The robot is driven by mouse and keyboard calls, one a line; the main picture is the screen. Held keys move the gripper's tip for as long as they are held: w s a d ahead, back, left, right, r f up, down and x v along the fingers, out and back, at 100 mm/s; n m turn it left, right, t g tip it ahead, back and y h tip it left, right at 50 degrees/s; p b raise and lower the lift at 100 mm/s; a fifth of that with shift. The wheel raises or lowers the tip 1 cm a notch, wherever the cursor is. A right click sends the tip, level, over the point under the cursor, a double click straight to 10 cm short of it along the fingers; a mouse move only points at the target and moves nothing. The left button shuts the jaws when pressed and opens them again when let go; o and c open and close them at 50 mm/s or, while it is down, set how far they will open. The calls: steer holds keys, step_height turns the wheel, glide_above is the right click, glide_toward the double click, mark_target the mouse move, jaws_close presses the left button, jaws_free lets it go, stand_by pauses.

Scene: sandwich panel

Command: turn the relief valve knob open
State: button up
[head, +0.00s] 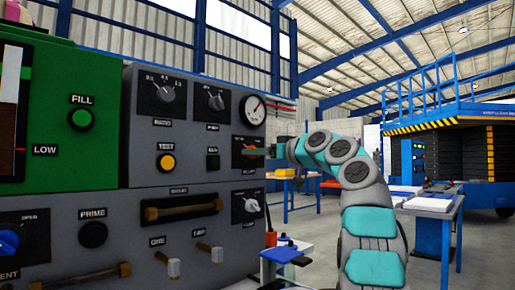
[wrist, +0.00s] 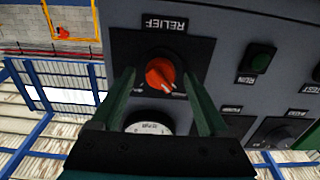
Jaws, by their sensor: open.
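The relief valve knob (wrist: 160,72) is a round orange-red knob with a pale pointer mark, on a dark square plate beside an upside-down RELIEF label (wrist: 165,23) in the wrist view. The mark points to the lower right there. My gripper (wrist: 158,77) is open, with one green finger on each side of the knob in the picture. I cannot tell whether either finger touches it. In the head view my gripper (head: 259,151) reaches the panel from the right. It hides most of the knob there.
A round gauge (head: 252,109) sits above the relief plate, and a dial (head: 247,205) sits below it. A yellow button (head: 167,162) and a dark green button (head: 212,161) lie to the left on the grey panel (head: 140,110). A blue table (head: 435,207) stands at right.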

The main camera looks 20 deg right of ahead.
steer(key=shift+w+a, duration=0.1)
steer(key=shift+w, duration=0.15)
steer(key=shift+c, duration=0.2)
jaws_close()
stand_by(0.3)
